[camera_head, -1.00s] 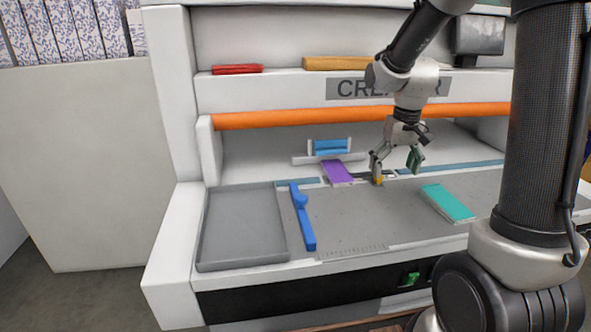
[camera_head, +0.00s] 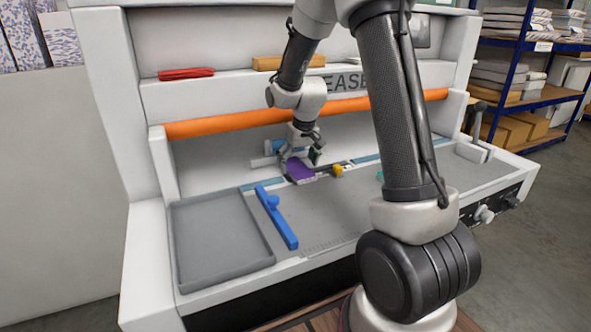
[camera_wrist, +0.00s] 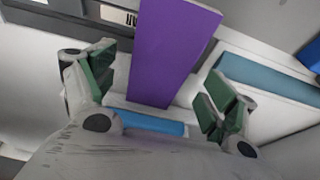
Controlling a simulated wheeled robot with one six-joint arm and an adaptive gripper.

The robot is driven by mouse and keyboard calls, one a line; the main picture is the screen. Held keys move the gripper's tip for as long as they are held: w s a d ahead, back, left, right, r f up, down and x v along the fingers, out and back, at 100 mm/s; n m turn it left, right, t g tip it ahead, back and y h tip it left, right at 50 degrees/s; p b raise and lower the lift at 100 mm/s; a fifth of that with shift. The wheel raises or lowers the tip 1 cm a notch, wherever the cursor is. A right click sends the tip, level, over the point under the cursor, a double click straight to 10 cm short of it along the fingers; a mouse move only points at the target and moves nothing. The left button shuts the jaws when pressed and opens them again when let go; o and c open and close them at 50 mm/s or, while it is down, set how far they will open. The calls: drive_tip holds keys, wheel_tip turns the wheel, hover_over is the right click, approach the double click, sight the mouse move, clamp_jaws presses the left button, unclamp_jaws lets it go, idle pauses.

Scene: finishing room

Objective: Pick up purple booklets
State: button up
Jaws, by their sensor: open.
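A purple booklet (camera_head: 300,171) lies on the grey bed of the creaser, near its back. My gripper (camera_head: 300,158) is above it, pointing down, and partly covers it in the head view. In the wrist view the purple booklet (camera_wrist: 172,50) runs between the two green-padded fingers of my open gripper (camera_wrist: 160,98), nearer the left finger. Its far end reaches past the top edge of that view. I cannot tell whether the fingers touch it. Only one purple booklet shows.
A blue bar with a knob (camera_head: 276,216) and an empty grey tray (camera_head: 181,245) are left on the bed. A yellow knob (camera_head: 337,170) is just right of the booklet. A teal booklet (camera_head: 380,175) is mostly hidden behind my arm. An orange roller (camera_head: 225,124) spans above.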

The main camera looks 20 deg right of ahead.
drive_tip(key=shift+w+f, duration=0.2)
drive_tip(key=shift+f, duration=0.45)
drive_tip(key=c, duration=1.2)
drive_tip(key=shift+c, duration=0.2)
